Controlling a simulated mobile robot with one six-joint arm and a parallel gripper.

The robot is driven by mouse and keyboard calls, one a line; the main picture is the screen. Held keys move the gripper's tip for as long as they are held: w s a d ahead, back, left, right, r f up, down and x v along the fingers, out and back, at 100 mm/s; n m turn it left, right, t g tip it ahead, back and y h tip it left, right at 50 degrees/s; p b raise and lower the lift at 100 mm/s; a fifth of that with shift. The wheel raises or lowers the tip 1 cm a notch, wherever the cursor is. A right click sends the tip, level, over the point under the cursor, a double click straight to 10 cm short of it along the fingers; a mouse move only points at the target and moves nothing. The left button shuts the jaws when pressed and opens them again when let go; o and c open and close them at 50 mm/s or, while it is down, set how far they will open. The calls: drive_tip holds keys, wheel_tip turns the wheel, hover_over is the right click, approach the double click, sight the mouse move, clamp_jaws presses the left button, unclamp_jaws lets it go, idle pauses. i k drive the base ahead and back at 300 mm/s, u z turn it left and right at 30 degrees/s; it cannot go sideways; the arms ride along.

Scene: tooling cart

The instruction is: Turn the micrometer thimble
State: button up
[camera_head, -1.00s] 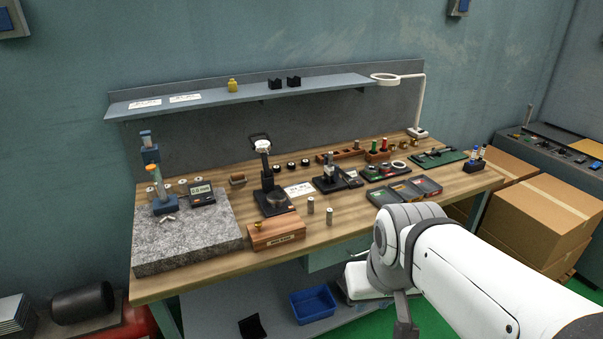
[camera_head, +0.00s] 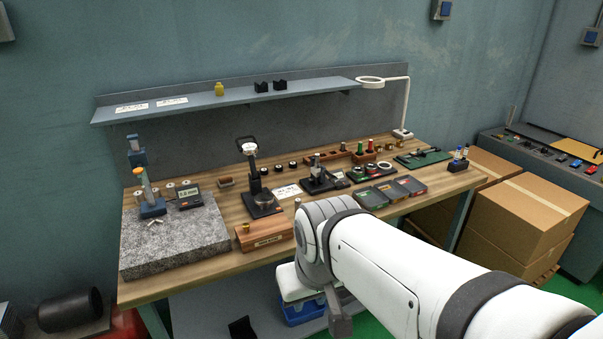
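No micrometer thimble can be made out with certainty at this size. A small metal device on a black stand (camera_head: 318,184) is at the middle of the workbench (camera_head: 215,272); I cannot tell whether it is the micrometer. My white and grey arm comes in from the lower right, its grey joint in front of the bench's front edge. No gripper fingers can be made out, and the arm hides part of the bench front.
A granite plate (camera_head: 175,246) with a gauge stand (camera_head: 151,200) and a digital display (camera_head: 189,198) is at the left. A wooden block (camera_head: 265,234), a black-based dial stand (camera_head: 263,205) and open trays (camera_head: 388,192) stand along the bench. Cardboard boxes (camera_head: 530,203) are at the right.

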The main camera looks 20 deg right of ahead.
sight(334, 179)
drive_tip(key=i, duration=0.95)
drive_tip(key=u, duration=0.05)
